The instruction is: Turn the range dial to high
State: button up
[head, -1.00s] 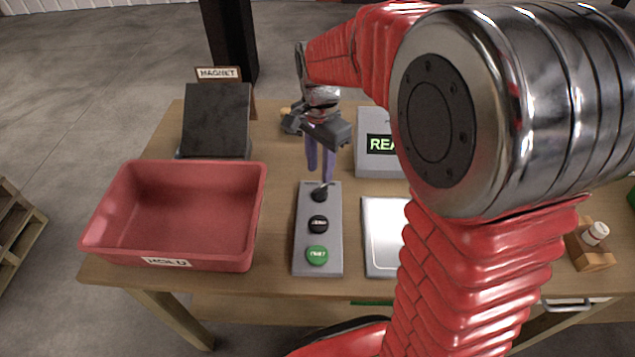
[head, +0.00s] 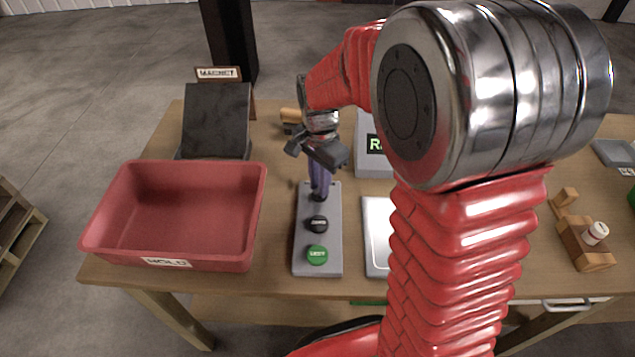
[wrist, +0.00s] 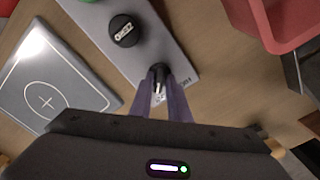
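The range dial (wrist: 158,72) is a small black knob with a white mark, at the far end of the grey control panel (head: 304,236). In the head view the dial is largely hidden by my fingers. My gripper (head: 319,192) points down over it, with its purple fingers at the dial. In the wrist view my gripper (wrist: 160,84) has one fingertip on each side of the knob. A narrow gap shows between the fingers, but I cannot tell whether they press on the knob. The dial's scale lettering is mostly hidden.
A red bin (head: 170,250) stands left and a silver plate (head: 377,262) right. A grey display box (head: 372,165) is behind, partly covered by my arm. A dark slanted block (head: 216,120) stands back left.

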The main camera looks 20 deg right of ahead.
grip_shut()
jog(key=shift+a, duration=0.15)
jog(key=shift+r+n, duration=0.1)
jog(key=shift+n, duration=0.3)
jog(key=n, duration=0.4)
jog(key=shift+w, duration=0.1)
jog(key=n, duration=1.3)
jog(key=shift+w, duration=0.1)
jog(key=shift+r, duration=0.1)
